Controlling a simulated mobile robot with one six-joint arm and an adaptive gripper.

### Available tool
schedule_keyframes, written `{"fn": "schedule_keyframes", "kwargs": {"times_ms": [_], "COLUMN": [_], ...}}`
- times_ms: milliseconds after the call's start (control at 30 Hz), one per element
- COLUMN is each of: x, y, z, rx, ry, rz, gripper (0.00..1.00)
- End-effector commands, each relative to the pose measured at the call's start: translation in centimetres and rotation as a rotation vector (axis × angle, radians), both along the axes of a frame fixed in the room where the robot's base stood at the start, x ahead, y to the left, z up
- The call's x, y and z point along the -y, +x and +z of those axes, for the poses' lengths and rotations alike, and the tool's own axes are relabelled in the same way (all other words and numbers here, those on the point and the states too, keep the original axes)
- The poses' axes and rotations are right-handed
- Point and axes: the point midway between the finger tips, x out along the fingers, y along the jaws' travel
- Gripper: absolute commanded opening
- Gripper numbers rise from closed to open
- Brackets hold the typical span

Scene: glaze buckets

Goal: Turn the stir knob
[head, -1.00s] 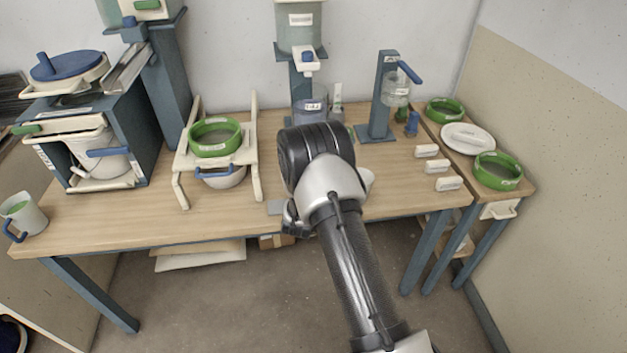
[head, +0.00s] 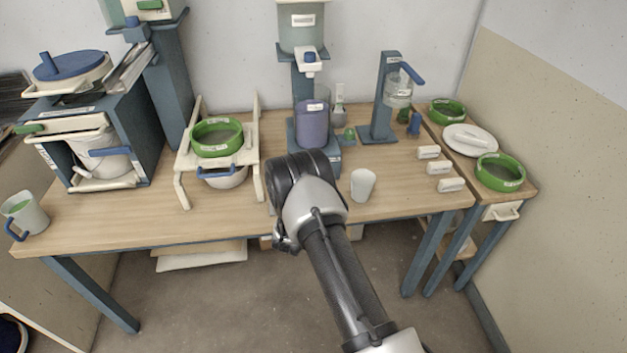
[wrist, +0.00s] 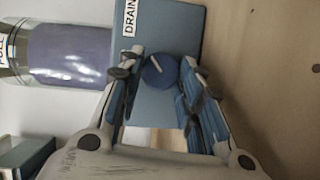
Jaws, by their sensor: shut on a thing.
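A round blue knob (wrist: 160,74) with a white pointer line sits on the blue face of a stand base (wrist: 165,30) marked DRAIN in the wrist view. My gripper (wrist: 162,70) has a finger on each side of the knob and is shut on it. The pointer is tilted in the picture. A clear jar with purple contents (wrist: 70,55) stands on this base; it also shows in the head view (head: 312,126). In the head view my wrist hides the knob and my fingers.
A white cup (head: 363,185) stands on the table right of my wrist. A tap stand (head: 381,110) and several white blocks (head: 440,168) are farther right. A green-rimmed sieve (head: 216,137) on a white rack stands left.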

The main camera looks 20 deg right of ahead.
Motion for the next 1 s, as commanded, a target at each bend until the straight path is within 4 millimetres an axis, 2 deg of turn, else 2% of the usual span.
{"fn": "schedule_keyframes", "kwargs": {"times_ms": [433, 467, 500, 767, 1000], "x": [-0.07, -0.07, -0.08, -0.04, -0.02], "y": [0.15, 0.15, 0.16, 0.08, 0.05], "z": [0.19, 0.20, 0.20, 0.08, 0.03], "rx": [0.001, 0.001, 0.001, -0.001, -0.002], "ry": [-0.013, -0.013, -0.013, -0.011, -0.010], "rz": [0.003, 0.003, 0.003, 0.002, 0.001], "gripper": [0.09, 0.34, 0.36, 0.54, 0.54]}}
